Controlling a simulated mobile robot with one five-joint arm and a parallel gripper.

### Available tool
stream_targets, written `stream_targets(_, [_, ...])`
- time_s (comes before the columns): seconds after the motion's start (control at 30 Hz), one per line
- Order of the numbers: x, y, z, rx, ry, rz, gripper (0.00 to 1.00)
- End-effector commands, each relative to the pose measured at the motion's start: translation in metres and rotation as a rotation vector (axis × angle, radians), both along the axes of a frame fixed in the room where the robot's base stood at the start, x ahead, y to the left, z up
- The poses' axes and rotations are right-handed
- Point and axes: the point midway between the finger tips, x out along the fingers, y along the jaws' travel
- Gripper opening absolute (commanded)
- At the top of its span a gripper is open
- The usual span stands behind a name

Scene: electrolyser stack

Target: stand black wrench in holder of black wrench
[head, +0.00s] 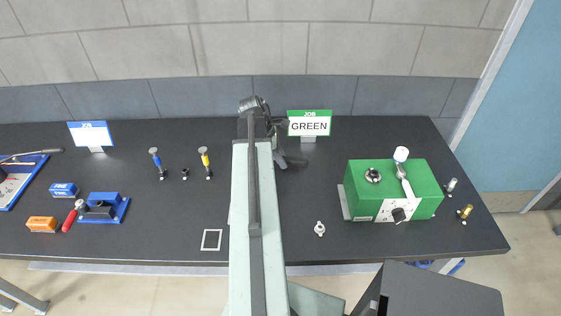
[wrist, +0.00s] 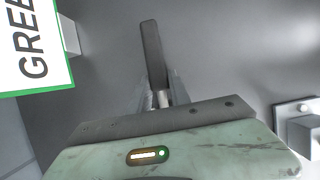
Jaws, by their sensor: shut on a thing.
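My gripper (wrist: 160,98) is shut on a dark bar-shaped tool, which I take as the black wrench (wrist: 152,50). Its dark end sticks out beyond the fingers in the wrist view, and a short bright metal part shows between them. In the head view my arm hides most of the gripper, near the GREEN sign. A small dark holder (head: 184,173) stands empty between the blue-handled and yellow-handled tools, left of my arm. I take it as the holder of the black wrench, but no label shows.
A blue-handled tool (head: 156,162) and a yellow-handled tool (head: 205,161) stand upright beside the empty holder. The GREEN job sign (head: 309,124) is close to my gripper. A green box (head: 426,180) stands at right.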

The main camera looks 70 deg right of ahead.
Motion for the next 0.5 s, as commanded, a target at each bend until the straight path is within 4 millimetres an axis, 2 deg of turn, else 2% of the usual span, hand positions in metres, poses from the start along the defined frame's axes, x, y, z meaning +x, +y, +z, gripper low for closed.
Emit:
stream_targets(0.17, [0.000,0.000,0.002,0.000,0.000,0.000,0.00])
stream_targets(0.27, [0.000,0.000,0.010,0.000,0.000,0.001,0.00])
stream_targets(0.37, [0.001,0.000,0.025,0.000,0.000,0.001,0.00])
stream_targets(0.5, [0.001,0.000,0.054,0.000,0.000,0.001,0.00])
